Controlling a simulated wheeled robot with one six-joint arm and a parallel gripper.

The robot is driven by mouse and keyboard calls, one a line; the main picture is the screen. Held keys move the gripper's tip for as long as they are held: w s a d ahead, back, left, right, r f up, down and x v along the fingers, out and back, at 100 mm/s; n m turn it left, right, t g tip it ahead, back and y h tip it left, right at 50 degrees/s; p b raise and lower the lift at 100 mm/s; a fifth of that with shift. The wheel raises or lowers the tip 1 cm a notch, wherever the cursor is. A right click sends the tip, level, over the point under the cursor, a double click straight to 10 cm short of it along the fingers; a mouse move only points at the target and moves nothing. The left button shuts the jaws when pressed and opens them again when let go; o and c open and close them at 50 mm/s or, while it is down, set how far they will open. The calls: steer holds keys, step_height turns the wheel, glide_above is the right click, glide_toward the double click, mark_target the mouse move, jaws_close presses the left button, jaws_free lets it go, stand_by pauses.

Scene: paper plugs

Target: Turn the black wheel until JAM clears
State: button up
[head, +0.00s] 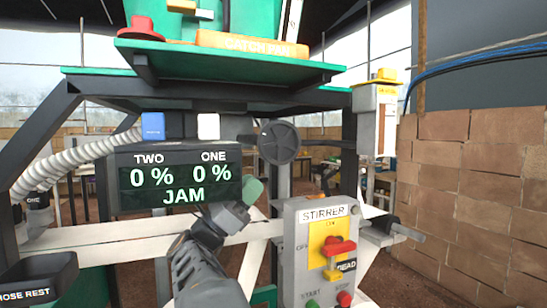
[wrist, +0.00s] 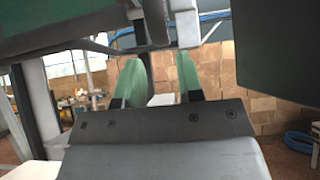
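The black wheel (head: 279,142) is a round dark handwheel under the green machine, right of the display, in the head view. The display (head: 175,178) reads TWO 0 %, ONE 0 % and JAM. My gripper (head: 252,190) is below and slightly left of the wheel, apart from it in the picture; only one green finger shows clearly there. In the wrist view my gripper (wrist: 160,78) has its two green fingers spread, with nothing held between them. A dark upright shape at the top of the wrist view may be the wheel edge-on; I cannot tell.
The STIRRER control box (head: 322,250) with a red switch handle stands right of my gripper. A pale rail (head: 90,238) crosses behind my arm. Dark frame legs flank the wheel. A hose (head: 75,160) is at left, a brick wall (head: 480,180) at right.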

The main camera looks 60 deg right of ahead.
mark_target(274, 160)
steer(key=p+x, duration=0.1)
steer(key=x, duration=0.7)
